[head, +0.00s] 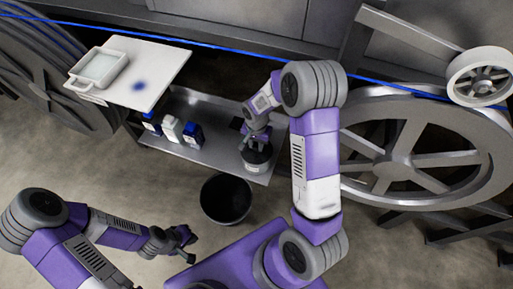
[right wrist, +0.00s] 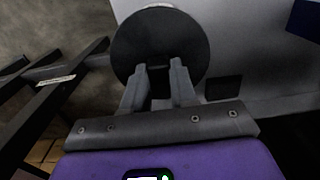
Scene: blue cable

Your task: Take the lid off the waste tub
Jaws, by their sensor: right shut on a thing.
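The waste tub (head: 254,167) is a small dark round tub with a pale label, standing on the metal shelf. Its round black lid (head: 262,150) sits at its top; I cannot tell whether there is a gap between them. In the right wrist view the black lid (right wrist: 185,45) fills the space beyond the fingers. My right gripper (head: 257,140) comes from above and is shut on the lid's handle, between the fingertips (right wrist: 158,68). My left gripper (head: 187,246) is open and empty, low over the floor at left, far from the tub.
A black open bin (head: 226,199) stands on the floor before the shelf (head: 215,145). Several blue-and-white containers (head: 171,129) stand left on the shelf. A white board (head: 150,65) with a tray (head: 99,68) is above them. A blue cable (head: 215,46) crosses behind; a large wheel (head: 440,160) is at right.

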